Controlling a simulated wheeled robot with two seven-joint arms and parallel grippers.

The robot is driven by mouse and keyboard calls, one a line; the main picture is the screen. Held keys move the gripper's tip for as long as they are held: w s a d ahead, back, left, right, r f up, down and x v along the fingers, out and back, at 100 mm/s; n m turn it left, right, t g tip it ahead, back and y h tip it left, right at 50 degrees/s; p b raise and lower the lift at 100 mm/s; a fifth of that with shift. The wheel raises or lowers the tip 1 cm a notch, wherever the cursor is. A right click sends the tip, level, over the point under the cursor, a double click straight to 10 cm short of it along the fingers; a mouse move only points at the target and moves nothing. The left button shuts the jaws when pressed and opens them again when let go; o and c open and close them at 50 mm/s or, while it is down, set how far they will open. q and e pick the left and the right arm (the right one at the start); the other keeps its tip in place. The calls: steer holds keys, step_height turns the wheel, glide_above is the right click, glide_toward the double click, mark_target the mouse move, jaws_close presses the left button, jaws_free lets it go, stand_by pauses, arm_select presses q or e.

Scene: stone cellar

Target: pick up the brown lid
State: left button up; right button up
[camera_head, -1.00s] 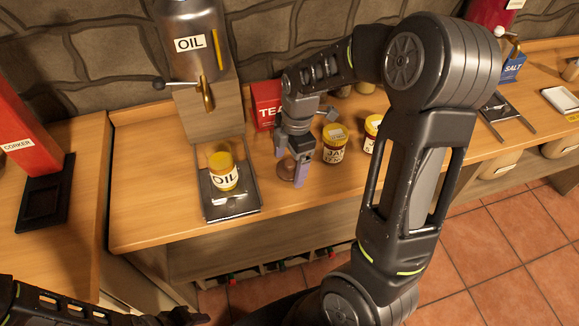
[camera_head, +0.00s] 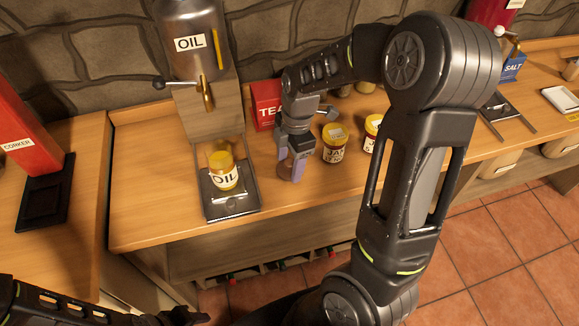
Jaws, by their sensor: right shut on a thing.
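The brown lid (camera_head: 286,168) is a small dark round piece on the wooden counter, mostly hidden by my right gripper. My right gripper (camera_head: 292,172) points down over it, with its purple-grey fingers shut on it low at the counter's surface. I cannot tell whether the lid touches the counter. Part of my left arm shows at the bottom left, and its dark gripper (camera_head: 185,317) lies at the bottom edge; its jaws are not clear.
An oil jar (camera_head: 223,172) stands on a metal tray (camera_head: 232,208) under the oil dispenser (camera_head: 190,45). A red tea box (camera_head: 265,104) is behind my right gripper. A jam jar (camera_head: 334,146) and another jar (camera_head: 372,131) stand to its right. The counter's front left is clear.

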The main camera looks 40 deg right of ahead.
mark_target(290, 162)
steer(key=c, duration=0.4)
steer(key=shift+r, duration=0.1)
step_height(290, 162, up, 10)
steer(key=shift+f, duration=0.1)
stand_by(0.4)
steer(key=shift+d, duration=0.1)
stand_by(0.4)
